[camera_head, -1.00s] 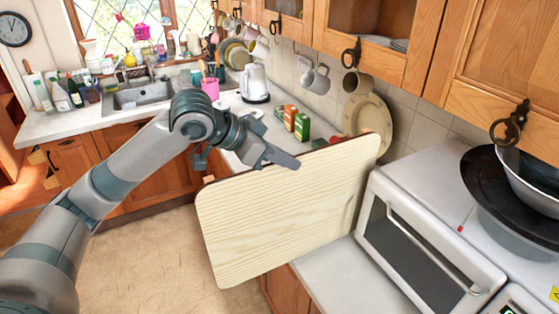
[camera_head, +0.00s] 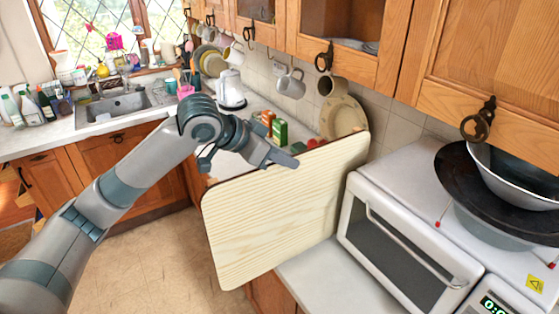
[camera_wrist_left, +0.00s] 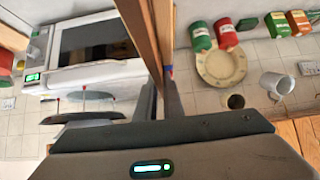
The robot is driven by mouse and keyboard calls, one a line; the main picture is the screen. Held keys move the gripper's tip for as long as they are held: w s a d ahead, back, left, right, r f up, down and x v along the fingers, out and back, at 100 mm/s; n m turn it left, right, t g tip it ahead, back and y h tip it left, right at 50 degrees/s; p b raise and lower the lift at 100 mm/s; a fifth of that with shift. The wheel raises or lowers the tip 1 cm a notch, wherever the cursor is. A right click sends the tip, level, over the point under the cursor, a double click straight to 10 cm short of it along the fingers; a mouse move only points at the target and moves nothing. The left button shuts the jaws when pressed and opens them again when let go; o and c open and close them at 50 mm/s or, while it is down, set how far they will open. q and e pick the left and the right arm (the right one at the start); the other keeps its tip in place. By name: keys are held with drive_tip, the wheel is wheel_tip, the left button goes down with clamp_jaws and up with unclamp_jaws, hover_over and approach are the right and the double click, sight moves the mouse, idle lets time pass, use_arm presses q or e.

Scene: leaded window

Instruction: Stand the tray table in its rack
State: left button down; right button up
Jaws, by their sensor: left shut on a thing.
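The tray table (camera_head: 285,215) is a pale wood-grained board with rounded corners and a dark edge. It is held up on edge, tilted, over the front of the counter and left of the white oven. My left gripper (camera_head: 280,158) is shut on its upper edge; one finger lies across the near face. In the left wrist view the tray table (camera_wrist_left: 150,35) shows edge-on as a brown strip running up from between the fingers (camera_wrist_left: 160,100). Its far side is hidden. I cannot make out a rack in either view. My right gripper is not in view.
The white oven (camera_head: 400,240) stands close to the board's right, with a dark pan (camera_head: 455,190) on top. Behind the board are small boxes (camera_head: 280,132), a plate (camera_head: 345,118) and hanging mugs (camera_head: 291,84). Wall cabinets (camera_head: 350,40) overhang. Floor (camera_head: 150,260) is clear at left.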

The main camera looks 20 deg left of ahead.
sight(309, 151)
use_arm(q)
drive_tip(key=shift+w+d+r, duration=0.1)
drive_tip(key=shift+w+d, duration=0.85)
drive_tip(key=shift+w, duration=0.25)
drive_tip(key=shift+w+d+f, duration=0.1)
drive_tip(key=shift+w+d, duration=0.55)
drive_tip(key=shift+w, duration=0.2)
drive_tip(key=shift+w+d+f, duration=0.1)
drive_tip(key=shift+w+d, duration=0.55)
drive_tip(key=shift+w, duration=0.2)
drive_tip(key=c, duration=1.8)
unclamp_jaws()
drive_tip(key=shift+s+f, duration=0.1)
drive_tip(key=shift+f, duration=0.1)
drive_tip(key=shift+s+a+r, duration=0.15)
drive_tip(key=shift+r, duration=0.1)
drive_tip(key=b+v, duration=0.6)
drive_tip(key=v, duration=0.9)
drive_tip(key=shift+s+r, duration=0.2)
drive_tip(key=shift+s+a+r, duration=0.35)
drive_tip(key=shift+s+r, duration=0.05)
drive_tip(key=shift+r, duration=0.1)
